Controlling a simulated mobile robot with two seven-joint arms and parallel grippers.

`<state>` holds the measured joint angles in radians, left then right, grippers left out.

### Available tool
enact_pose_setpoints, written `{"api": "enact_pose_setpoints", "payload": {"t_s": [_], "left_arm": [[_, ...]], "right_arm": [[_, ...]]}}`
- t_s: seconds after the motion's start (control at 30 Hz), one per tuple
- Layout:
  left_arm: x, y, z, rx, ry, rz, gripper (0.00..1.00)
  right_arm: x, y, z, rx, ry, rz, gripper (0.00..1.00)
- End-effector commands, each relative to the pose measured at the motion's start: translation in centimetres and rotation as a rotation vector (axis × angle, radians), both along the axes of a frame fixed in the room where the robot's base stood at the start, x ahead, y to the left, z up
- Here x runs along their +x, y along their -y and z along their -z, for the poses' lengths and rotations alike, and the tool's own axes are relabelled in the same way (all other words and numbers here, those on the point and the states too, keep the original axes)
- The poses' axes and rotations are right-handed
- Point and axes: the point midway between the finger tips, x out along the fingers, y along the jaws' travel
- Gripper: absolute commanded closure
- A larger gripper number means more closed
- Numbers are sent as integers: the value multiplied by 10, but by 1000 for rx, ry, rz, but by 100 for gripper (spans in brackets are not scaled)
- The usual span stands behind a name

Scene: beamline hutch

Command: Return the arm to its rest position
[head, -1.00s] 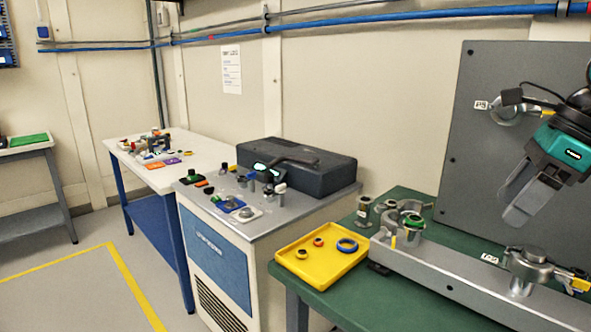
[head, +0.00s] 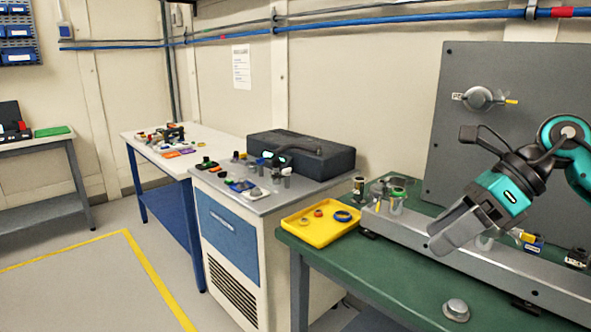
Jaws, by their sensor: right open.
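My right arm, teal and grey, comes in from the right side of the head view. Its gripper (head: 440,238) is open and empty, pointing down and to the left. It is in front of the grey rail (head: 400,222) on the green table and hides part of that rail. Nothing shows between its fingers. My left gripper is not in view.
A yellow tray (head: 316,234) with several small rings lies left of the rail. A metal knob (head: 456,309) stands at the table's front. A dark grey upright panel (head: 450,130) stands behind the arm. A grey-topped cabinet (head: 208,179) and white bench (head: 135,137) are further left.

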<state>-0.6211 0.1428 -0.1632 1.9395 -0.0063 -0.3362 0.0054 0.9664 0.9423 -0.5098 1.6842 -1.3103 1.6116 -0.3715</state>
Motion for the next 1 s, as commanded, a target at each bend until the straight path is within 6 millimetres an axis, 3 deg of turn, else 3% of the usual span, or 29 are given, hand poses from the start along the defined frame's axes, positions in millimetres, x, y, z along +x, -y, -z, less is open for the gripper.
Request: {"api": "enact_pose_setpoints", "payload": {"t_s": [0.03, 0.2, 0.3, 0.4, 0.57, 0.67, 0.83, 1.0], "left_arm": [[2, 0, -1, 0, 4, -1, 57], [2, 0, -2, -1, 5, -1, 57], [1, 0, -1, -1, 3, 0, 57], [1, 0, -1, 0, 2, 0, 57], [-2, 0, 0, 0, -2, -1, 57], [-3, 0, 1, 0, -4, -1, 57], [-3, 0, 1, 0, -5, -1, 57], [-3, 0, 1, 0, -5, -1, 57]], "right_arm": [[-3, -23, 12, 101, -37, -10, 29], [-12, -93, 31, 512, -204, 38, 29], [-15, -121, 36, 777, -346, 126, 29], [-12, -134, 43, 1028, -510, 258, 29], [-2, -130, 74, 1390, -805, 558, 29], [1, -115, 113, 1583, -1004, 800, 29], [-18, -85, 208, 1827, -1348, 1298, 29], [-79, -67, 308, 1930, -1648, 1829, 29]]}}
